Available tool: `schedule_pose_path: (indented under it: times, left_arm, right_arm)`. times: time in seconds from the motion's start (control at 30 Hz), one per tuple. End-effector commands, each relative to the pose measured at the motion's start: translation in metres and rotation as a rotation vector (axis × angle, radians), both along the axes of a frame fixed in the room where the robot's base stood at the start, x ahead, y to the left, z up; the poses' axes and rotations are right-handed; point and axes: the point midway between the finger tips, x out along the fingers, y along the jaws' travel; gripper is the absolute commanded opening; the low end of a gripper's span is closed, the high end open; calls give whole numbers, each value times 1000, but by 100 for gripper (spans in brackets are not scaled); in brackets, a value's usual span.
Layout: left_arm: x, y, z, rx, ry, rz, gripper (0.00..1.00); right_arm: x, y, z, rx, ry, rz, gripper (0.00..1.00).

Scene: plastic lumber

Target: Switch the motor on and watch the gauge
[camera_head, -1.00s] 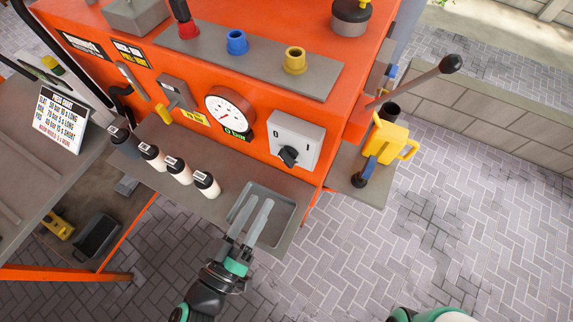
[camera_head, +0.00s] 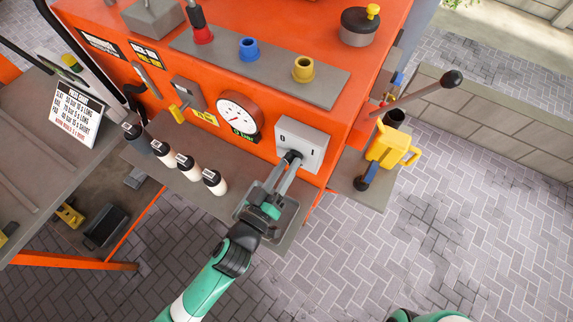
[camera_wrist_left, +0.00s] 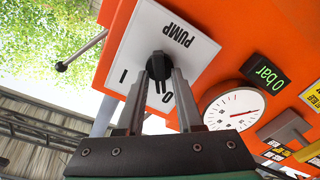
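The motor switch is a black knob (camera_wrist_left: 158,66) on a grey-white plate (camera_wrist_left: 137,52) marked PUMP, 0 and I. The plate (camera_head: 305,137) sits on the orange machine's front, right of the gauge. My left gripper (camera_head: 284,172) reaches up to the knob. In the left wrist view its fingers (camera_wrist_left: 157,85) stand on either side of the knob's handle, with gaps visible. The fingers partly cover the plate. The round white gauge (camera_head: 239,111) has a red needle. A green display (camera_wrist_left: 269,73) beside it reads 0 bar. My right gripper is out of view.
A grey shelf (camera_head: 213,207) below the panel holds several white bottles (camera_head: 187,166) and a shallow tray (camera_head: 289,220) under my left gripper. A yellow jug (camera_head: 388,148) stands on the right side shelf. A long black-knobbed lever (camera_head: 430,92) juts out above it.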

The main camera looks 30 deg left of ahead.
Motion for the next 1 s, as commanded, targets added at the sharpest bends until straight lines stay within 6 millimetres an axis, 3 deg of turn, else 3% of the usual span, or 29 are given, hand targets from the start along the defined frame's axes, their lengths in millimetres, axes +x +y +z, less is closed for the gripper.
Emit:
schedule_pose_path:
  times: [0.03, 0.17, 0.2, 0.67, 1.0]
  left_arm:
    - [0, 0, 0, 0, 0, 0, 25]
    - [0, 0, 0, 0, 0, 0, 1]
    - [0, 0, 0, 0, 0, 0, 0]
    - [0, 0, 0, 25, -1, 0, 0]
    - [0, -1, 1, 203, -7, -1, 0]
  right_arm:
    - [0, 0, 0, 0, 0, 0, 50]
    - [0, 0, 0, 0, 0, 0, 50]
    - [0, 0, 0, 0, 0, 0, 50]
    - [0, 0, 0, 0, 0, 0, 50]
    - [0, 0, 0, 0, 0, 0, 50]
